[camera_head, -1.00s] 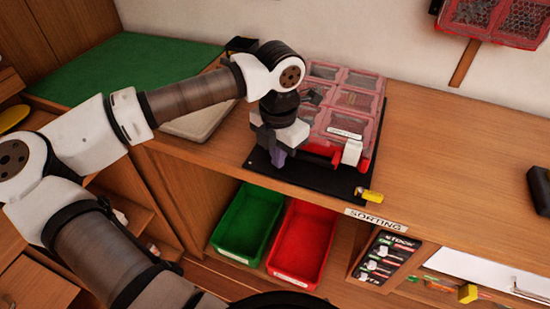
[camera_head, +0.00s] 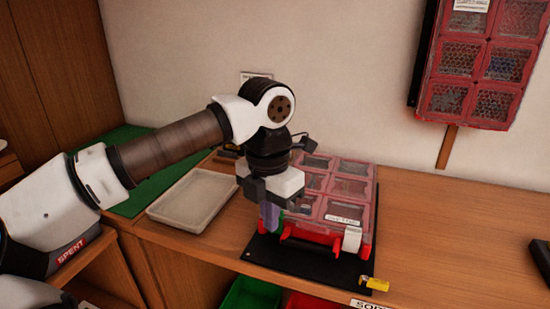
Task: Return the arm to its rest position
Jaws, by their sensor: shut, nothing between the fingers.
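My arm reaches in from the left and bends down at the wrist. My gripper (camera_head: 269,217) points down in front of the left side of a red organizer case with clear compartment lids (camera_head: 349,187). The gripper is shut, with nothing seen held in it. Whether its fingertips touch the case or the black mat (camera_head: 312,264) under it cannot be told. The case's red handle and a white tag (camera_head: 352,239) show at its front. My forearm and wrist hide part of the wall and the case's left edge.
A pale shallow tray (camera_head: 192,200) lies left of the case, near a green mat (camera_head: 137,141). A yellow tag (camera_head: 374,284) sits at the black mat's corner. Red cases (camera_head: 473,62) hang on the wall. The wooden counter to the right (camera_head: 455,235) is mostly clear.

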